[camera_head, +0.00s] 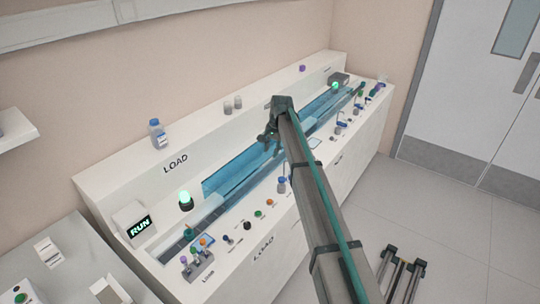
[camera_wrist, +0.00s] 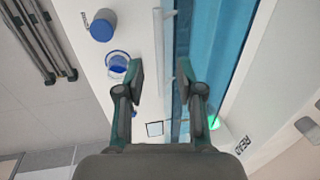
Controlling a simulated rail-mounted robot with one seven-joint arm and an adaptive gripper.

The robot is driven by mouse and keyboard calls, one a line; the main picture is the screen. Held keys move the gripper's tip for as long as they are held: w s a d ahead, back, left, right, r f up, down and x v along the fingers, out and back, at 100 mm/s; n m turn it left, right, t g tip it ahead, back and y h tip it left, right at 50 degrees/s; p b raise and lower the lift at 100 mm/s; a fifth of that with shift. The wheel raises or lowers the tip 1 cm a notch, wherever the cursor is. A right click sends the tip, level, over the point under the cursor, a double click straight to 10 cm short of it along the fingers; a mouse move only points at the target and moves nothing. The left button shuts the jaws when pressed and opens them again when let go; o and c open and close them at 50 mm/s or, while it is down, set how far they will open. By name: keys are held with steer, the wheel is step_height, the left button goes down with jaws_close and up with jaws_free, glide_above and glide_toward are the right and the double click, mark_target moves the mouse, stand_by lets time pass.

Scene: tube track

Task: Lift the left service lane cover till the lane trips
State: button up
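The left lane cover (camera_head: 228,176) is a translucent blue panel along the white bench and looks down. It also fills the right part of the wrist view (camera_wrist: 208,45). My gripper (camera_head: 267,138) is over the right part of this cover, at the end of my arm. In the wrist view my gripper (camera_wrist: 162,78) is open and empty. A pale bar (camera_wrist: 158,45) runs along the cover's edge, between the two fingers in the picture. I cannot tell whether a finger touches it. The lane display (camera_head: 140,226) reads RUN, and the left lamp (camera_head: 185,197) glows green.
Several knobs and buttons (camera_head: 259,214) line the bench front, with a tube rack (camera_head: 197,266) at the left. A blue-capped container (camera_wrist: 102,27) stands near the gripper in the wrist view. A bottle (camera_head: 157,133) stands on the back ledge. My arm hides part of the bench middle.

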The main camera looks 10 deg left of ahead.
mark_target(270, 160)
steer(key=shift+p+x, duration=0.45)
steer(key=shift+x, duration=1.7)
jaws_close()
